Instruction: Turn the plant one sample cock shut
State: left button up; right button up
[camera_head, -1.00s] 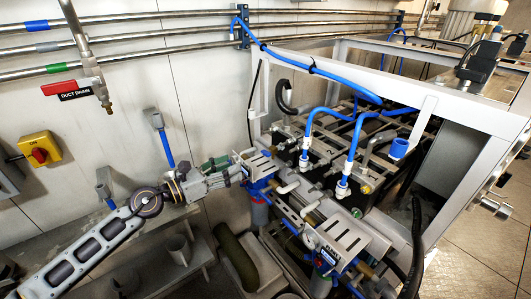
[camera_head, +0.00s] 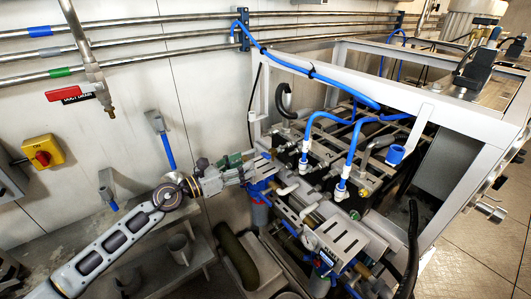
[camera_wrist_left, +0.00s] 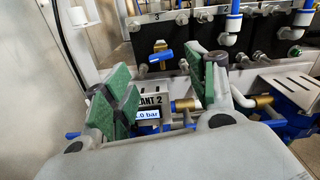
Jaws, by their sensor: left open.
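My left gripper (camera_head: 240,168) is at the near left end of the watermaker rack in the head view, close to a grey slotted bracket (camera_head: 262,163). In the left wrist view its green-padded fingers (camera_wrist_left: 158,88) stand apart with nothing held between them. Beyond and between them is a panel marked PLANT 2 with a lit bar readout (camera_wrist_left: 146,114). I cannot tell which part is the plant one sample cock. My right gripper is not in view.
A second slotted bracket (camera_head: 340,240) with a label sits nearer on the rack. Blue hoses (camera_head: 352,150) and a white frame rail (camera_head: 450,105) surround the fittings. A red-tagged drain valve (camera_head: 75,94) and a yellow switch (camera_head: 42,153) are on the left wall.

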aim_at(264, 155)
pick_arm(q)
jog(key=shift+p+x, duration=0.75)
jog(key=shift+x, duration=2.05)
jog(key=shift+p+x, duration=0.35)
jog(key=shift+x, duration=1.55)
jog(key=shift+c, duration=0.2)
jog(key=c, duration=1)
